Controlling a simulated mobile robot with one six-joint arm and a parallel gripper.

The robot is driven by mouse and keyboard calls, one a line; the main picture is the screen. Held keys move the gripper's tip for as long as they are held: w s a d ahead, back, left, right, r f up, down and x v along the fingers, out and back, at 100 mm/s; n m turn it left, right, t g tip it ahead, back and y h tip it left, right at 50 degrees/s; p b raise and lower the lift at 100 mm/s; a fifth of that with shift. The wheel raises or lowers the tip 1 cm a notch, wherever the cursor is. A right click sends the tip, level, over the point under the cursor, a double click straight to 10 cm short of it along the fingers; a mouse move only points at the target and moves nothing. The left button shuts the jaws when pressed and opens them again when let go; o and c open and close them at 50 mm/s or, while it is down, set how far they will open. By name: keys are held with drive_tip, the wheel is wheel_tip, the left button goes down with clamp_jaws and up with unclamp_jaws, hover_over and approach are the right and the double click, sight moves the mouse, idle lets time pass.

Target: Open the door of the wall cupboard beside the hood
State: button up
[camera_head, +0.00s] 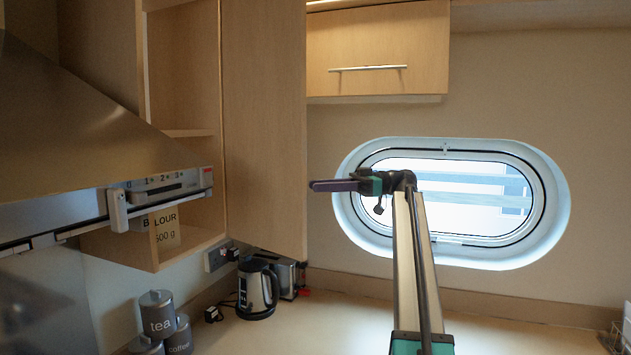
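The wooden wall cupboard (186,134) stands right beside the steel hood (70,120). Its front is uncovered, showing a shelf and a flour packet (167,229) inside. Its door (264,130) stands open, swung out on the right side of the cupboard. My gripper (318,186) is just right of the door's free edge in the picture, with its purple fingers pointing left. A narrow gap shows between fingertips and door edge; I cannot tell their separation in depth. The fingers are seen edge-on, so their opening is hidden. No handle shows on the visible door face.
A flap cupboard (378,55) with a bar handle hangs at the back. An oval porthole (455,203) is behind my arm. On the counter (330,325) stand a kettle (257,290), a toaster (284,268) and grey canisters (160,315). The counter's middle is clear.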

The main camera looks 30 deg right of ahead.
drive_tip(key=shift+p+v, duration=0.75)
drive_tip(key=shift+v, duration=0.25)
